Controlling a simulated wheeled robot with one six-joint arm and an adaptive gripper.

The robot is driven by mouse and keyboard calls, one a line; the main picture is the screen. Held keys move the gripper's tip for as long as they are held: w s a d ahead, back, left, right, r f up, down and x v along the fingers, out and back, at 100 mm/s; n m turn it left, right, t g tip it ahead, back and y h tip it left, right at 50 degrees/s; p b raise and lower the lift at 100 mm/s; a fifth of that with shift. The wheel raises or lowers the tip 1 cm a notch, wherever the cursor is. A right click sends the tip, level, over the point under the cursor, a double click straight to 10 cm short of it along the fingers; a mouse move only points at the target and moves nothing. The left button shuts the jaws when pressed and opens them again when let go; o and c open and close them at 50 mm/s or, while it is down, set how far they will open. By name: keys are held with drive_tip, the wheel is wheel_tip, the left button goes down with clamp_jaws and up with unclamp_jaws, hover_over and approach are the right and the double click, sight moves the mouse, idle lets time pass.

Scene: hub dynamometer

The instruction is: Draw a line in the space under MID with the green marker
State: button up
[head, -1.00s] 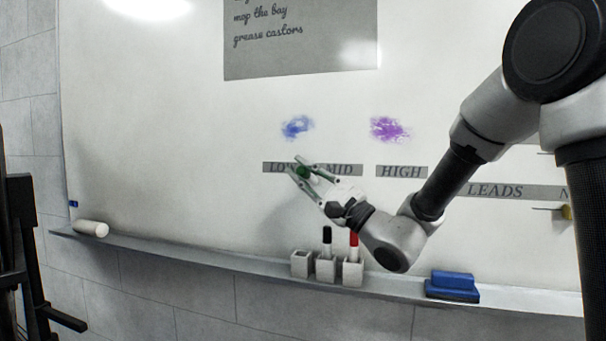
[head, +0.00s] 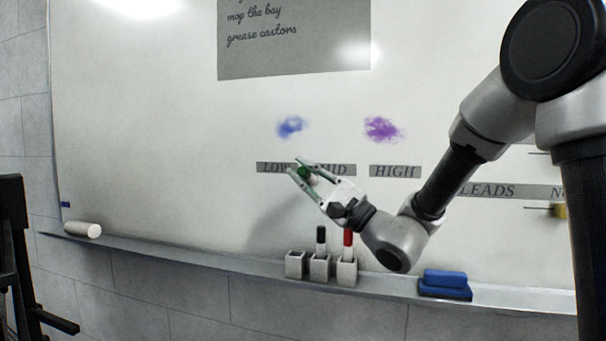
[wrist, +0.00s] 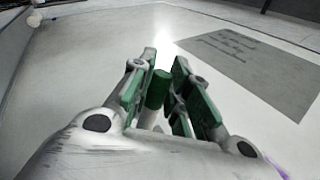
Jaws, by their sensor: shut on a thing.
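My gripper (head: 303,175) is shut on the green marker (head: 304,172), in front of the whiteboard between the LOW label (head: 274,168) and the MID label (head: 340,170). The gripper covers part of both labels. In the wrist view the green marker (wrist: 157,90) stands between the two green-padded fingers. I cannot tell whether its tip touches the board. The board (head: 180,200) below the labels shows no line; part of the space under MID is hidden by my gripper and arm.
Blue (head: 291,127) and purple (head: 382,129) smudges lie above. On the ledge stand holder cups (head: 295,264) with a black marker (head: 321,240) and a red marker (head: 348,243), a blue eraser (head: 445,285) and a white roll (head: 82,229).

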drive_tip(key=shift+s+d, duration=0.15)
drive_tip(key=shift+d, duration=0.65)
drive_tip(key=shift+s+d, duration=0.2)
drive_tip(key=shift+d, duration=0.4)
drive_tip(key=shift+s+d, duration=0.3)
drive_tip(key=shift+d, duration=0.45)
drive_tip(key=shift+s+d, duration=0.15)
drive_tip(key=shift+d, duration=0.4)
